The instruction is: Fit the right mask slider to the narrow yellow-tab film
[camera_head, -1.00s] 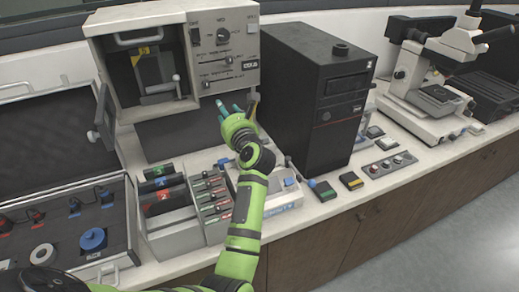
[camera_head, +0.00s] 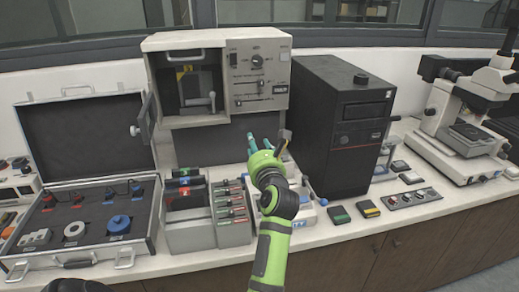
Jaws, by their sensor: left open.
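The off-white press (camera_head: 217,42) stands at the back with its chamber open on the left. A small yellow mark (camera_head: 184,70) shows inside the chamber, but whether it is a film tab is too small to tell. The panel on its right has a knob (camera_head: 257,61) and horizontal sliders (camera_head: 258,84). I cannot tell which one is the right mask slider.
Colored-tab cartridges (camera_head: 186,190) and a rack of small tabs (camera_head: 231,200) stand to the left. An open case (camera_head: 90,222) is at the far left, a microscope (camera_head: 462,135) at the right.

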